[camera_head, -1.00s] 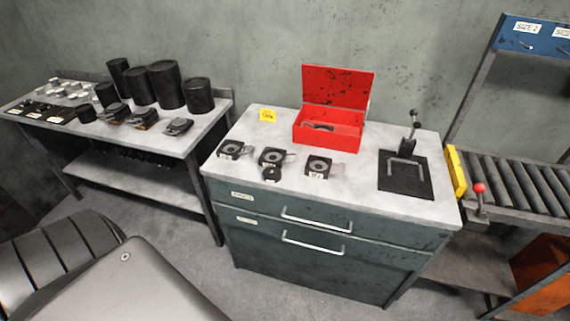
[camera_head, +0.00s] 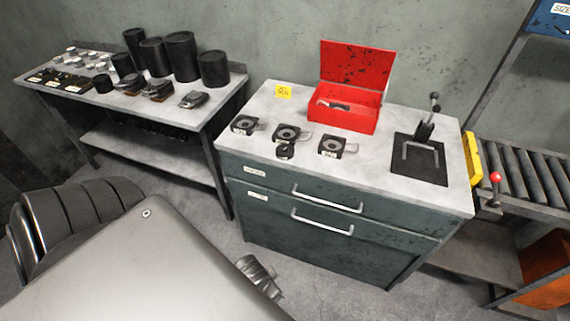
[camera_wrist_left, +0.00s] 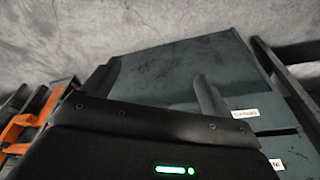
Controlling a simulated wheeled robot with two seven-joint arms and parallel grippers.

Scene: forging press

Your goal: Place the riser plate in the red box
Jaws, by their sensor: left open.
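The red box (camera_head: 350,120) stands at the back of the cabinet top with its lid up, and a small dark and grey item (camera_head: 333,105) lies in it. Several small dark plates with round grey centres lie in front and to its left: a left one (camera_head: 243,125), a middle one (camera_head: 289,134), a smaller one (camera_head: 285,151) and a right one (camera_head: 335,147). Their tags are too small to read, so I cannot tell which is the riser plate. My left gripper (camera_wrist_left: 140,92) shows in the wrist view, fingers apart and empty, facing the dark cabinet. My right gripper is not seen.
A table (camera_head: 190,115) with black cylinders stands left. A roller conveyor (camera_head: 525,175) with a yellow end plate stands right. Floor shows between table and cabinet.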

